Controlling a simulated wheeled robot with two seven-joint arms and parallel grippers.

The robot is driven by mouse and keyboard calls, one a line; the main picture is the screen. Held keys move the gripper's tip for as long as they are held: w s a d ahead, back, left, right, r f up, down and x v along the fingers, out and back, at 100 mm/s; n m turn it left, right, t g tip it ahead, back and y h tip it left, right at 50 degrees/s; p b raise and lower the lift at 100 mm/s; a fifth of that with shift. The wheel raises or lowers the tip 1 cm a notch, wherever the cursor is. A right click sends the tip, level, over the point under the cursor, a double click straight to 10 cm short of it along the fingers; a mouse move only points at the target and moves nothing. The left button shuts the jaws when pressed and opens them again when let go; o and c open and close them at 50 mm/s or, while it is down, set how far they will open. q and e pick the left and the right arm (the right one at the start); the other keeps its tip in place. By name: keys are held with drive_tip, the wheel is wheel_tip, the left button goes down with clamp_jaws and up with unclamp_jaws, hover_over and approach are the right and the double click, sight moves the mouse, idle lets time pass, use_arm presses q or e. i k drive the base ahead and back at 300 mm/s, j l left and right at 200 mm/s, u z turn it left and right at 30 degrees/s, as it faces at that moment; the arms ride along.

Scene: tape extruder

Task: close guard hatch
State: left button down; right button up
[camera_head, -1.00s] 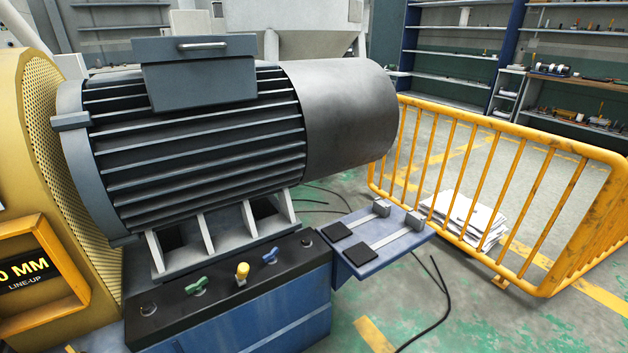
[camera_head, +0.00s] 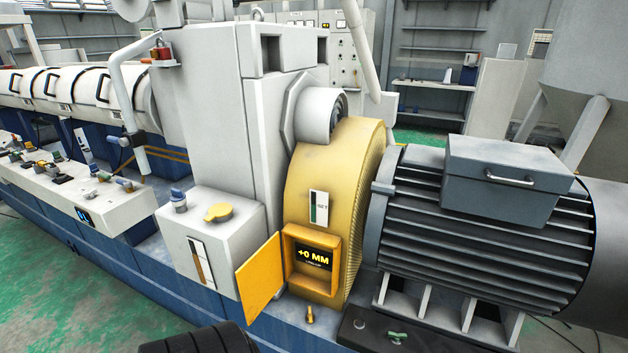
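The guard hatch (camera_head: 260,277) is a flat yellow-orange panel at the lower middle of the head view. It stands swung open, out to the left of a yellow box-like frame (camera_head: 312,258) on the rounded yellow guard housing (camera_head: 335,180). Neither gripper's fingers are in view, and nothing is seen touching the hatch.
A grey finned motor (camera_head: 470,235) stands right of the guard. A white box with a yellow cap (camera_head: 218,212) sits just left of the hatch. A small brass knob (camera_head: 310,315) is below the frame. A control panel (camera_head: 85,190) and green floor lie at left.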

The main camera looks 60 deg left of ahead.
sight(260, 277)
drive_tip(key=k+j, duration=0.1)
drive_tip(key=j, duration=0.65)
drive_tip(key=k+j, duration=0.1)
drive_tip(key=j, duration=0.7)
drive_tip(key=k+j, duration=0.1)
drive_tip(key=j, duration=0.7)
drive_tip(key=k+j, duration=0.1)
drive_tip(key=j, duration=0.65)
drive_tip(key=k+u, duration=0.05)
